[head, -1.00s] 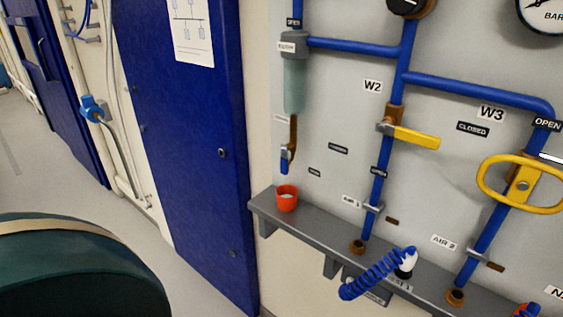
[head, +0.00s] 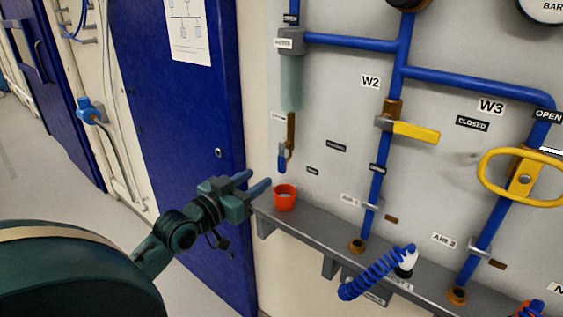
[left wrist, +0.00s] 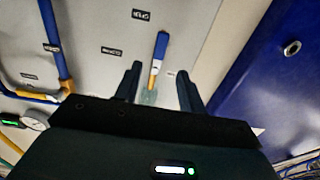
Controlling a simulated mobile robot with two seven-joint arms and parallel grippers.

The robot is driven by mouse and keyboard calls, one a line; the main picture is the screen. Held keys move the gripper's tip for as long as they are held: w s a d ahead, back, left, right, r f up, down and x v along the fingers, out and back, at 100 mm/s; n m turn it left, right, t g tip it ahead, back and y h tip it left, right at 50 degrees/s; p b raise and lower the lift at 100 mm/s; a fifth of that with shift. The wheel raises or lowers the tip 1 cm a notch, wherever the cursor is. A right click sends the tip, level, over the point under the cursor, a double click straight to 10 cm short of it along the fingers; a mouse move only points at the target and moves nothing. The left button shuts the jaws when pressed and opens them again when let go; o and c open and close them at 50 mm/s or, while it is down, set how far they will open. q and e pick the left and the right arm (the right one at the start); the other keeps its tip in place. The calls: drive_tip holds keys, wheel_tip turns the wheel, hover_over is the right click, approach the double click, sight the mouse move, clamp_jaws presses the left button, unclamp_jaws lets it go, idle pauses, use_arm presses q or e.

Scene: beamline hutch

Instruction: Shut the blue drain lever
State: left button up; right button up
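The blue drain lever (head: 283,161) hangs straight down from the brass valve (head: 291,130) under the clear filter bowl (head: 292,84), at the left of the grey panel. The lever also shows in the left wrist view (left wrist: 162,46), upside down, ahead and between the two fingers. My left gripper (head: 253,182) is open and empty, a short way left of and below the lever, not touching it. In the left wrist view its fingers (left wrist: 158,88) are spread apart. My right gripper is in neither current view.
An orange cup (head: 285,198) stands on the grey ledge (head: 310,231) below the lever, close to my left fingertips. A blue door (head: 190,120) is at the left. Yellow valve handles (head: 415,131) and a blue coiled hose (head: 375,274) are further right.

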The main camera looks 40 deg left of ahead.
sight(280, 164)
use_arm(q)
drive_tip(key=w+p, duration=0.1)
drive_tip(key=w, duration=0.9)
drive_tip(key=shift+w+d, duration=0.2)
clamp_jaws()
drive_tip(key=shift+f, duration=0.1)
